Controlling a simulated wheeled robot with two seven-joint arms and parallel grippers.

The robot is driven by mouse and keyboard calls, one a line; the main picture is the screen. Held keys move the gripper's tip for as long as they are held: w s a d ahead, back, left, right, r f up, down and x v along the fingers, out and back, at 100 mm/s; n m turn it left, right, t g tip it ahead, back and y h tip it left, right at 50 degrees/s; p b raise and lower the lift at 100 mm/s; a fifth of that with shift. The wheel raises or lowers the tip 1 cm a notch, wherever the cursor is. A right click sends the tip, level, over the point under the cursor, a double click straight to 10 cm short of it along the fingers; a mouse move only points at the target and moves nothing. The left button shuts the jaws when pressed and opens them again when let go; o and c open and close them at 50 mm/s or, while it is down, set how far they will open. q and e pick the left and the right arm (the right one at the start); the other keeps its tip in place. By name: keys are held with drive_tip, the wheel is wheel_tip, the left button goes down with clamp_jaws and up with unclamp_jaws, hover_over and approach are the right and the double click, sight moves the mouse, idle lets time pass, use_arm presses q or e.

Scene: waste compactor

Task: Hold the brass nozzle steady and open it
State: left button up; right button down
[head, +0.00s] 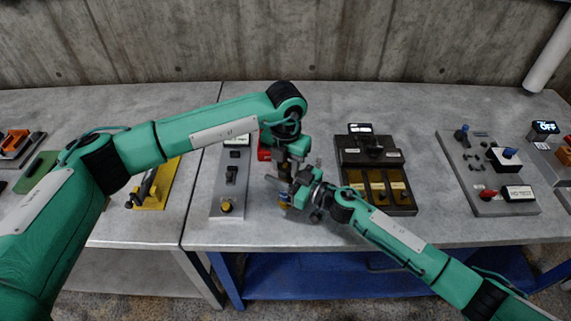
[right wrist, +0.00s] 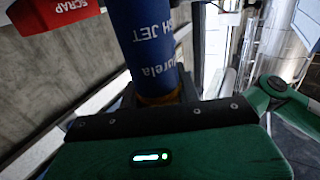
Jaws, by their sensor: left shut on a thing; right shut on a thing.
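The nozzle stands in a narrow space between my two grippers and is mostly hidden in the head view; a small yellow and blue piece (head: 284,199) shows beside the right gripper. In the right wrist view it is a blue cylinder (right wrist: 146,38) with white lettering, including "JET", and a brass-coloured part (right wrist: 160,98) at its lower end, by the right jaws. My left gripper (head: 283,168) reaches down from above and is shut on the nozzle. My right gripper (head: 290,194) comes in from the right, just below it, also shut on the nozzle. The exact contact points are hidden.
A red block (head: 264,153) stands behind the grippers; a red SCRAP sign (right wrist: 60,10) shows in the right wrist view. A grey switch panel (head: 231,190) lies to the left, a dark box with yellow labels (head: 375,150) to the right. A control panel (head: 487,170) sits farther right.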

use_arm(q)
drive_tip(key=n, duration=1.7)
drive_tip(key=shift+n, duration=0.4)
drive_tip(key=n, duration=0.5)
drive_tip(key=shift+r+n, duration=0.1)
drive_tip(key=shift+n, duration=0.2)
drive_tip(key=shift+r, duration=0.15)
drive_tip(key=shift+r, duration=0.95)
drive_tip(key=shift+r, duration=0.1)
